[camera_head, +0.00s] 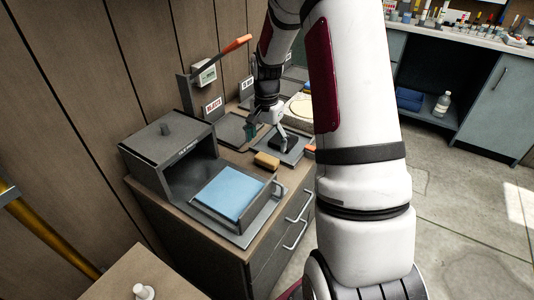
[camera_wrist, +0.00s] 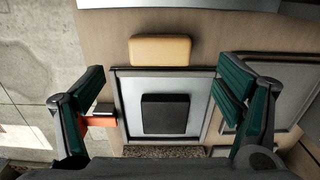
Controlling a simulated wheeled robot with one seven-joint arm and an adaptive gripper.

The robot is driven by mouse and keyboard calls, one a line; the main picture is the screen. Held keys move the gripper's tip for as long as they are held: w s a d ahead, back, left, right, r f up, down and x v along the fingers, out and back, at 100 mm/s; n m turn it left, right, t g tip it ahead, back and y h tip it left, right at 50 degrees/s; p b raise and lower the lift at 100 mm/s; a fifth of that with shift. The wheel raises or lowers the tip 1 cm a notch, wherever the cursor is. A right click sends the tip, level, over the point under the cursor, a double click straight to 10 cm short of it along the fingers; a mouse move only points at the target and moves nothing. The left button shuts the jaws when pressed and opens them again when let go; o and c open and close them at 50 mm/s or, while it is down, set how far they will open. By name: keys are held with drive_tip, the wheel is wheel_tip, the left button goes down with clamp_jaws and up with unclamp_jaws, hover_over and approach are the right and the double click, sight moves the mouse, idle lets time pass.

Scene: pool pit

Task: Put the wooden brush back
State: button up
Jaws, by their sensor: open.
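A tan, wood-coloured block with rounded edges (camera_head: 266,160) lies on the cabinet top, between the blue-topped tray and the grey tray; it looks like the wooden brush, though no bristles show. In the wrist view it (camera_wrist: 160,50) lies flat above the grey tray, clear of both fingers. My gripper (camera_head: 267,132) is over the cabinet top, behind the tan block in the head view. In the wrist view my gripper (camera_wrist: 160,112) has its teal fingers wide apart and nothing between them, with a dark block (camera_wrist: 166,114) on the grey tray (camera_wrist: 130,95) below.
A grey box (camera_head: 168,145) with an open front stands left of a tray with a blue pad (camera_head: 228,190). An orange-ended item (camera_wrist: 101,121) lies near my left finger in the wrist view. An orange-handled lever (camera_head: 236,44) rises behind. The floor at right is clear.

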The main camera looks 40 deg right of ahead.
sight(266, 159)
drive_tip(key=s+a+r+n, duration=0.2)
drive_tip(key=s+a+r, duration=0.2)
drive_tip(key=r, duration=0.2)
drive_tip(key=s+a+r+n+t, duration=0.1)
drive_tip(key=s+a+r+n, duration=0.1)
drive_tip(key=s+a+r, duration=0.4)
drive_tip(key=s+a+r+n, duration=0.1)
drive_tip(key=a+r+n, duration=0.2)
drive_tip(key=r, duration=0.4)
drive_tip(key=s+a+r+n, duration=0.1)
drive_tip(key=s+a+n, duration=0.2)
drive_tip(key=s, duration=0.6)
drive_tip(key=s+a+r+n+t, duration=0.1)
drive_tip(key=s+a+n, duration=0.3)
drive_tip(key=s, duration=0.5)
drive_tip(key=shift+a+t, duration=0.3)
drive_tip(key=shift+a, duration=0.5)
drive_tip(key=shift+s+r, duration=0.1)
drive_tip(key=shift+r, duration=0.05)
